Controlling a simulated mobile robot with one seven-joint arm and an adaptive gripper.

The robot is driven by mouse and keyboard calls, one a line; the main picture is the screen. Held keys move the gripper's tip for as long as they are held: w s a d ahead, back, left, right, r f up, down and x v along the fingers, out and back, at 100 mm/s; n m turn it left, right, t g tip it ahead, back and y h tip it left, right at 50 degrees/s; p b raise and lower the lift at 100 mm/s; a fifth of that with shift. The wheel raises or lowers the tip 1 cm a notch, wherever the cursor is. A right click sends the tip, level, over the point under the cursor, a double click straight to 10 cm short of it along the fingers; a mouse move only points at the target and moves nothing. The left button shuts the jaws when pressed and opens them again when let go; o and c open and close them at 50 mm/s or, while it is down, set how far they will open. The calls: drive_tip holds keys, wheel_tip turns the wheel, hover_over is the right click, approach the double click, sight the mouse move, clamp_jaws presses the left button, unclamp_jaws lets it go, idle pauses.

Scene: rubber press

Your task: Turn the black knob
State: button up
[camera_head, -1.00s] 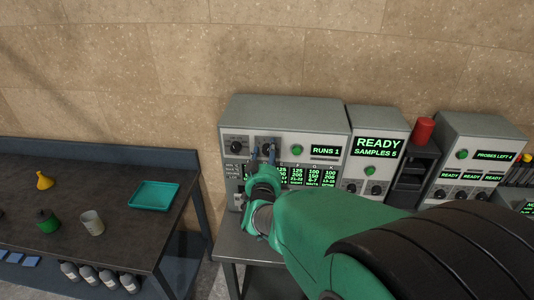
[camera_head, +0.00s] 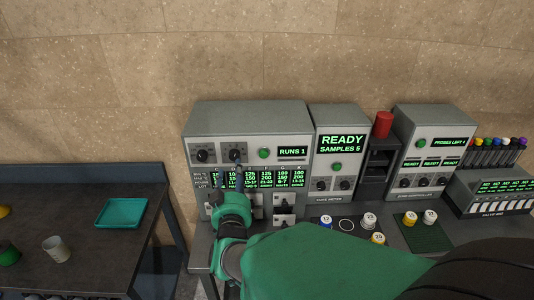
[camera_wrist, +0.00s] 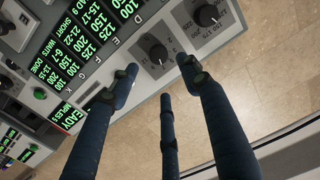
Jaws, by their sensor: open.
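Two black knobs sit side by side on the upper left of a grey panel: the left knob (camera_head: 203,155) and the right knob (camera_head: 236,154). In the wrist view, one black knob (camera_wrist: 158,55) with a pointer bar lies between and just beyond my fingertips; the other black knob (camera_wrist: 208,15) is past my right finger. My gripper (camera_head: 238,173) is in front of the right knob, below it in the head view. In the wrist view my gripper (camera_wrist: 158,70) is open, its blue fingers spread and empty. Whether any finger touches the knob is unclear.
A green button (camera_head: 264,153) and a RUNS 1 display (camera_head: 293,152) are right of the knobs. Green-text screens lie below. Further right stand the READY box (camera_head: 341,118), a red cylinder (camera_head: 383,124) and another unit. A dark table with a teal tray (camera_head: 121,213) is left.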

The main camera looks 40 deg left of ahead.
drive_tip(key=shift+v, duration=1.55)
drive_tip(key=shift+w+r, duration=0.1)
drive_tip(key=shift+w, duration=0.1)
drive_tip(key=c, duration=1.1)
drive_tip(key=shift+w+r+n, duration=0.25)
drive_tip(key=shift+w+n, duration=0.25)
drive_tip(key=shift+w, duration=0.05)
clamp_jaws()
drive_tip(key=w+d+r+n+g+y, duration=0.1)
drive_tip(key=w+d+n+g+y, duration=0.3)
drive_tip(key=n, duration=0.5)
drive_tip(key=w+d+n+g+y, duration=0.25)
drive_tip(key=w+n, duration=0.35)
drive_tip(key=n, duration=0.3)
drive_tip(key=d+f+n+g+h, duration=0.1)
drive_tip(key=d+f+n+g, duration=0.2)
drive_tip(key=d+n+g, duration=0.2)
drive_tip(key=shift+w+d+n, duration=0.3)
drive_tip(key=shift+d+n, duration=0.45)
drive_tip(key=shift+n, duration=0.05)
drive_tip(key=shift+h, duration=0.25)
